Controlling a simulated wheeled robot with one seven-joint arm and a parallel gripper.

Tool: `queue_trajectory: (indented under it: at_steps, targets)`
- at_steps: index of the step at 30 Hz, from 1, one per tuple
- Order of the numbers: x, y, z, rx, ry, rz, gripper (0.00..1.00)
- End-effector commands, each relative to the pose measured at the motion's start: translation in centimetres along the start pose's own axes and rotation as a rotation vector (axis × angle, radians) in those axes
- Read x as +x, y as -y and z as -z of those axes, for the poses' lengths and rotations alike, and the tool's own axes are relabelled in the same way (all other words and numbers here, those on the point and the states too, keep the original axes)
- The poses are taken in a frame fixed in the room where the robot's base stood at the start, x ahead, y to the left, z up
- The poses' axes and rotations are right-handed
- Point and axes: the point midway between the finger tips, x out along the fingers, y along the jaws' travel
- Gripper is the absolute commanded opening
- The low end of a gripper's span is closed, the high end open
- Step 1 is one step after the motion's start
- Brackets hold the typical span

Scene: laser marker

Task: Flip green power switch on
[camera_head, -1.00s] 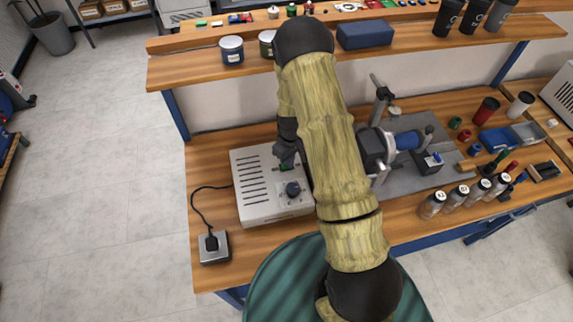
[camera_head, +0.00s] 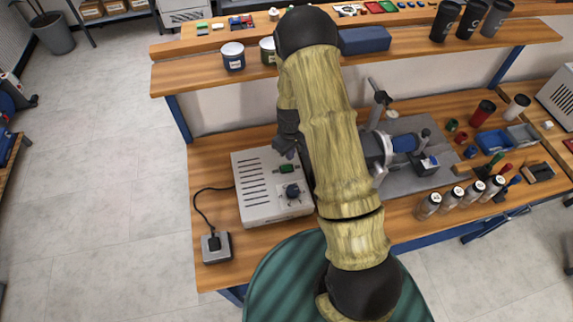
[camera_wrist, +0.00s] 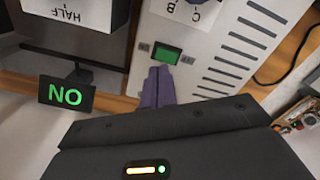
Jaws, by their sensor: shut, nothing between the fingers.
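The green power switch (camera_head: 288,168) is on the top of a white control box (camera_head: 250,207), behind a dark knob (camera_head: 293,190). In the wrist view the green switch (camera_wrist: 166,53) is in plain sight, set in a dark frame. My gripper (camera_head: 289,153) is just behind the switch in the head view. In the wrist view my gripper's purple fingertips (camera_wrist: 158,74) are together with nothing between them, close to the switch. I cannot tell whether they touch it. A small black display (camera_wrist: 66,96) shows green letters that read "NO" in the wrist view.
Vent slots (camera_wrist: 240,55) run along the box. A black cord leads to a grey socket box (camera_head: 216,247) at left. The laser apparatus (camera_head: 405,145) stands right of my arm, with several bottles (camera_head: 460,197) in front. A shelf (camera_head: 200,72) spans the back.

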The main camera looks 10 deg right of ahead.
Motion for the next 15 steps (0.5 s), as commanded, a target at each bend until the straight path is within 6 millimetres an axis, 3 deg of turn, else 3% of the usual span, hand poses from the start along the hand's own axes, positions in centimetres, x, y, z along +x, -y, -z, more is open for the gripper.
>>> queue_trajectory:
  at_steps: [6, 15]
  targets:
    - [-1.6, 0.0, 0.0, 0.001, 0.0, 0.0, 0.0]
    - [-1.8, 0.0, 0.0, 0.0, 0.001, 0.001, 0.0]
